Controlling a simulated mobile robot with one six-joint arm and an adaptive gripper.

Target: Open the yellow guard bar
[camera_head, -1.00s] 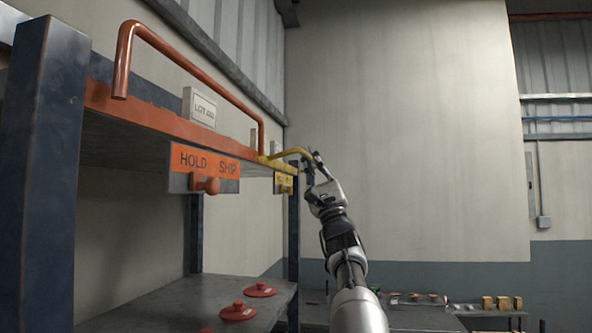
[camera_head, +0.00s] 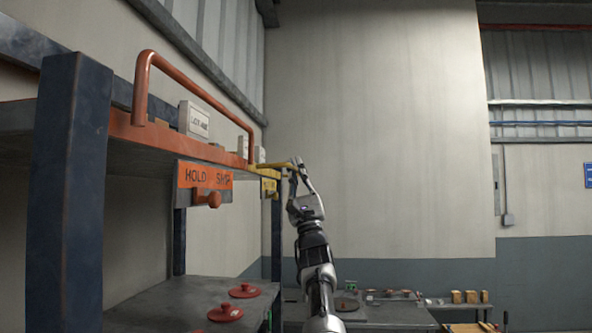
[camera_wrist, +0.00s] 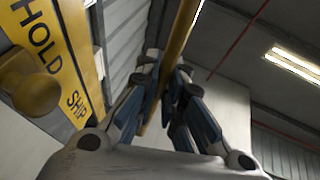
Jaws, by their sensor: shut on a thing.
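The yellow guard bar (camera_head: 272,165) sticks out from the far end of the upper shelf's front edge, past the orange guard bar (camera_head: 193,85). My gripper (camera_head: 297,168) is at the bar's outer end. In the wrist view the yellow bar (camera_wrist: 184,32) runs between the fingers of my gripper (camera_wrist: 165,78), which are shut on it. Below the bar's shelf end hangs a small yellow sign plate (camera_head: 269,187). In the wrist view this plate (camera_wrist: 75,62) reads HOLD and SHIP and has a yellow knob (camera_wrist: 30,82).
An orange HOLD/SHIP plate (camera_head: 188,178) with an orange knob (camera_head: 213,200) hangs nearer. A dark rack post (camera_head: 68,200) stands at left. Red lidded discs (camera_head: 244,291) lie on the lower shelf. A low bench (camera_head: 385,316) with small items is behind my arm. Right of my arm is open air.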

